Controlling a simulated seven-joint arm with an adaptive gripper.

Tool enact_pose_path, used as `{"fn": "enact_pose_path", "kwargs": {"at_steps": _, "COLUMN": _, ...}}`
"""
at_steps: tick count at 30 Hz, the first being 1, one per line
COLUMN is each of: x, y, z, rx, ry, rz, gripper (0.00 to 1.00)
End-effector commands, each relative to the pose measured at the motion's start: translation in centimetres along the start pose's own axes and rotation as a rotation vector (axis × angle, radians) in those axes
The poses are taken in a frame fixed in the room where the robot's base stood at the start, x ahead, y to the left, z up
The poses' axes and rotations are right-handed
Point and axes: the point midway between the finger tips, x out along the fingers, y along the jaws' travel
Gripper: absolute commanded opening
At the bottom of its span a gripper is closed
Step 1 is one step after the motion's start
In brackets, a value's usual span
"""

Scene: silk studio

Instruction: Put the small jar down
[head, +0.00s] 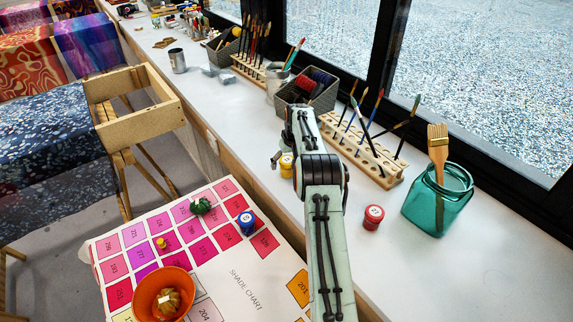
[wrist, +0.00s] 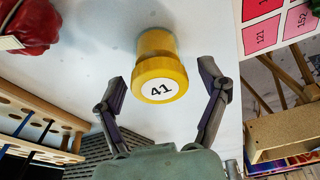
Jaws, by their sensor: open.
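A small yellow jar (wrist: 160,82) with a round white label reading 41 stands on the white counter, its lid facing the wrist camera. In the head view the yellow jar (head: 286,166) shows just left of my arm, partly hidden by it. My gripper (wrist: 162,76) is open, with one finger on each side of the jar and visible gaps between the fingers and the lid. In the head view the fingers are mostly hidden by my arm, with part of one finger at the jar's left.
A red jar (head: 373,217) and a teal glass jar with a brush (head: 437,200) stand to the right. A wooden brush rack (head: 365,150) and wire basket (head: 310,92) stand behind. The shade chart (head: 240,262), with a blue jar (head: 246,222) and orange bowl (head: 160,293), lies front left.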

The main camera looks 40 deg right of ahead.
Motion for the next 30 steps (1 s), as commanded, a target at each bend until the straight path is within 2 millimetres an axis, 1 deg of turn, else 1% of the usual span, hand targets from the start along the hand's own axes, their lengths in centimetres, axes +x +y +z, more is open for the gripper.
{"fn": "enact_pose_path", "kwargs": {"at_steps": 1, "x": -1.1, "y": 0.1, "z": -0.1, "rx": 0.0, "ry": 0.003, "rz": 0.002, "gripper": 0.74}}
{"fn": "enact_pose_path", "kwargs": {"at_steps": 6, "x": -5.1, "y": 0.1, "z": 0.0, "rx": 0.002, "ry": 0.004, "rz": 0.002, "gripper": 0.74}}
{"fn": "enact_pose_path", "kwargs": {"at_steps": 9, "x": -7.3, "y": 0.1, "z": 0.0, "rx": 0.002, "ry": 0.003, "rz": 0.002, "gripper": 0.74}}
{"fn": "enact_pose_path", "kwargs": {"at_steps": 12, "x": -9.0, "y": 0.0, "z": 0.0, "rx": 0.001, "ry": 0.002, "rz": 0.001, "gripper": 0.74}}
{"fn": "enact_pose_path", "kwargs": {"at_steps": 15, "x": -10.2, "y": 0.0, "z": 0.0, "rx": 0.001, "ry": 0.001, "rz": 0.0, "gripper": 0.74}}
{"fn": "enact_pose_path", "kwargs": {"at_steps": 20, "x": -10.8, "y": 0.0, "z": 0.0, "rx": 0.0, "ry": -0.001, "rz": 0.0, "gripper": 0.74}}
{"fn": "enact_pose_path", "kwargs": {"at_steps": 22, "x": -11.3, "y": -0.6, "z": 0.1, "rx": -0.006, "ry": -0.004, "rz": -0.003, "gripper": 0.74}}
{"fn": "enact_pose_path", "kwargs": {"at_steps": 23, "x": -11.7, "y": -1.2, "z": 0.2, "rx": -0.011, "ry": -0.007, "rz": -0.005, "gripper": 0.74}}
{"fn": "enact_pose_path", "kwargs": {"at_steps": 26, "x": -14.3, "y": -4.7, "z": 1.3, "rx": -0.042, "ry": -0.027, "rz": -0.017, "gripper": 0.74}}
{"fn": "enact_pose_path", "kwargs": {"at_steps": 27, "x": -15.8, "y": -6.7, "z": 2.3, "rx": -0.06, "ry": -0.04, "rz": -0.024, "gripper": 0.74}}
{"fn": "enact_pose_path", "kwargs": {"at_steps": 29, "x": -18.2, "y": -10.2, "z": 4.5, "rx": -0.091, "ry": -0.063, "rz": -0.036, "gripper": 0.74}}
{"fn": "enact_pose_path", "kwargs": {"at_steps": 30, "x": -19.8, "y": -12.5, "z": 6.5, "rx": -0.112, "ry": -0.082, "rz": -0.044, "gripper": 0.74}}
